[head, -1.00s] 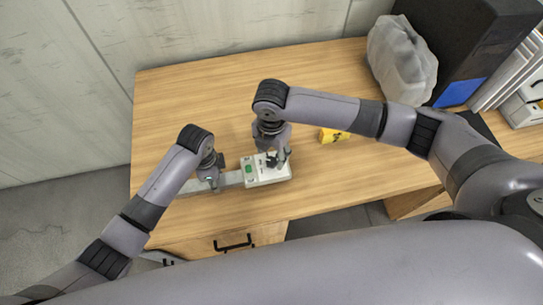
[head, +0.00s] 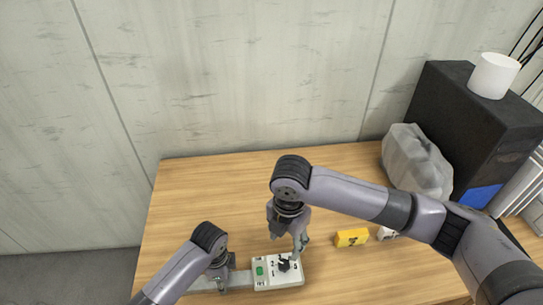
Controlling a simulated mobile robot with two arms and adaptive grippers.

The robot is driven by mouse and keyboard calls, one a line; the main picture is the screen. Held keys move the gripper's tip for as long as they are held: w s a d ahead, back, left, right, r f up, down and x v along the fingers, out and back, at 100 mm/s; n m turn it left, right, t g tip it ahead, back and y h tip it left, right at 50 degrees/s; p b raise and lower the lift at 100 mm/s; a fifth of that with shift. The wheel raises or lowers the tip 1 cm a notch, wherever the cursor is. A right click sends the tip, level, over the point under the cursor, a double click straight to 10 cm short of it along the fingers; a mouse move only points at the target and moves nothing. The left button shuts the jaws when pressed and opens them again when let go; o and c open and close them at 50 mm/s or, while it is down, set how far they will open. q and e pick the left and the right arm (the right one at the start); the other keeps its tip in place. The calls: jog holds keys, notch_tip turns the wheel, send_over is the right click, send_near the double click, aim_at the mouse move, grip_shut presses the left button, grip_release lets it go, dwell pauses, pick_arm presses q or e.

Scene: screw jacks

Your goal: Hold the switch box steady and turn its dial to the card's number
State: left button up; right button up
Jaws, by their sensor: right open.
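The switch box (head: 262,283) is a pale box on the desk at the lower middle of the head view, with a green patch on its left part. Its black dial (head: 284,265) is on the right part, with small dark marks around it. A flat grey bar (head: 240,278) runs left from the box. My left gripper (head: 220,283) is down at this bar; whether its fingers are closed on it is too small to tell. My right gripper (head: 298,245) is open, just behind and right of the dial, seemingly apart from it. A yellow card (head: 351,237) with a black mark lies to the right; its number is unreadable.
A small white object (head: 386,233) sits beside the card, partly hidden by my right arm. A grey lumpy object (head: 415,162) and a black cabinet (head: 455,115) with a white cylinder (head: 494,75) stand at the right. The back left of the wooden desk (head: 190,190) is clear.

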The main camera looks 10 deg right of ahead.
pick_arm(q)
jog(key=o, duration=0.4)
jog(key=shift+r, duration=0.1)
